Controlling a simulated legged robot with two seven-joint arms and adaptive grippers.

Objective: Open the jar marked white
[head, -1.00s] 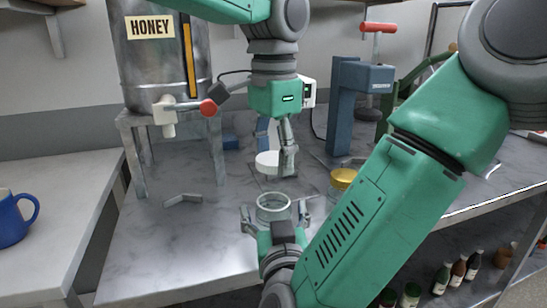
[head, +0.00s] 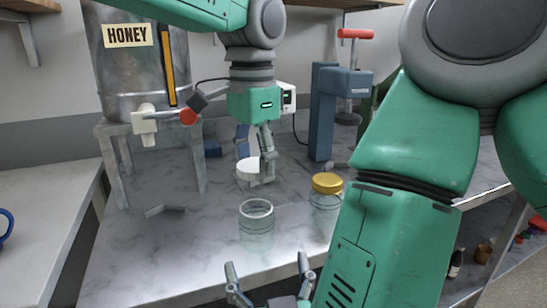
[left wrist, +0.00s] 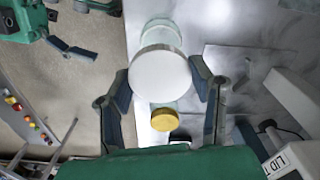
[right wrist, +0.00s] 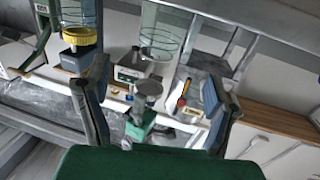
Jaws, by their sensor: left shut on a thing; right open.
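The white lid (head: 247,168) is off the jar and held between the fingers of my left gripper (head: 256,160), above the table behind the jar. It also shows between those fingers in the left wrist view (left wrist: 160,76). The open glass jar (head: 257,228) stands upright on the table, clear and with no lid on it. It shows in the right wrist view too (right wrist: 166,32). My right gripper (head: 268,278) is open and empty, in front of the jar and apart from it, at the bottom of the head view.
A gold-lidded glass jar (head: 327,187) stands right of the open jar, near my right arm. A honey tank (head: 135,70) on a metal stand is at the back left. A blue press (head: 325,105) is at the back right. A small grey piece (head: 165,210) lies left.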

